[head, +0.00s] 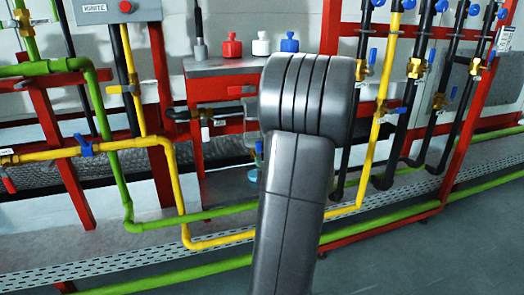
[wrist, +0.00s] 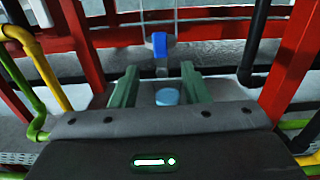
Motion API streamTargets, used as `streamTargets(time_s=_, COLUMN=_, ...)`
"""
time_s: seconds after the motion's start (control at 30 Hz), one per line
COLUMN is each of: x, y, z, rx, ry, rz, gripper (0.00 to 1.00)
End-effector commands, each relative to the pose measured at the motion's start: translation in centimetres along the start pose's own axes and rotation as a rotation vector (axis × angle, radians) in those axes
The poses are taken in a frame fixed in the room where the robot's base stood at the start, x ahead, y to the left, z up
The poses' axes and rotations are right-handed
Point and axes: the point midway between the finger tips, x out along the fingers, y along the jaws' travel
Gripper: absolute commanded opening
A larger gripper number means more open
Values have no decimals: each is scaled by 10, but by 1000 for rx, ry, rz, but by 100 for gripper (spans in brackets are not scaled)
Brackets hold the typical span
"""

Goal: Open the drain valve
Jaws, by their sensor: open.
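A light blue round piece (wrist: 167,96) lies lower, seen through the gap between the fingers. In the head view a blue handle (head: 258,147) and a light blue piece (head: 254,175) show just left of my arm, which hides much of that spot and the gripper. No label marks which valve is the drain valve.
Red frame posts (wrist: 287,60) stand on both sides of the gripper. A black pipe (wrist: 255,45) runs down at its right, and yellow (wrist: 35,55) and green pipes at its left. In the head view, several other blue-handled valves (head: 416,68) line the right rack; an IGNITE box (head: 117,10) is upper left.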

Motion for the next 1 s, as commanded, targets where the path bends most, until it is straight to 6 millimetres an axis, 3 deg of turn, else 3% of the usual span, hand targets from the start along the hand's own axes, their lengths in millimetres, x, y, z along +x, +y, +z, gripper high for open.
streamTargets(time_s=0.2, x=-32, y=-1, z=1, rx=0, ry=0, rz=-2, gripper=42)
streamTargets(time_s=0.4, x=-41, y=0, z=0, rx=-1, ry=0, rz=0, gripper=42)
streamTargets(time_s=0.77, x=-37, y=0, z=-1, rx=-1, ry=0, rz=1, gripper=42)
streamTargets(time_s=1.0, x=-3, y=1, z=-2, rx=-1, ry=-1, rz=4, gripper=42)
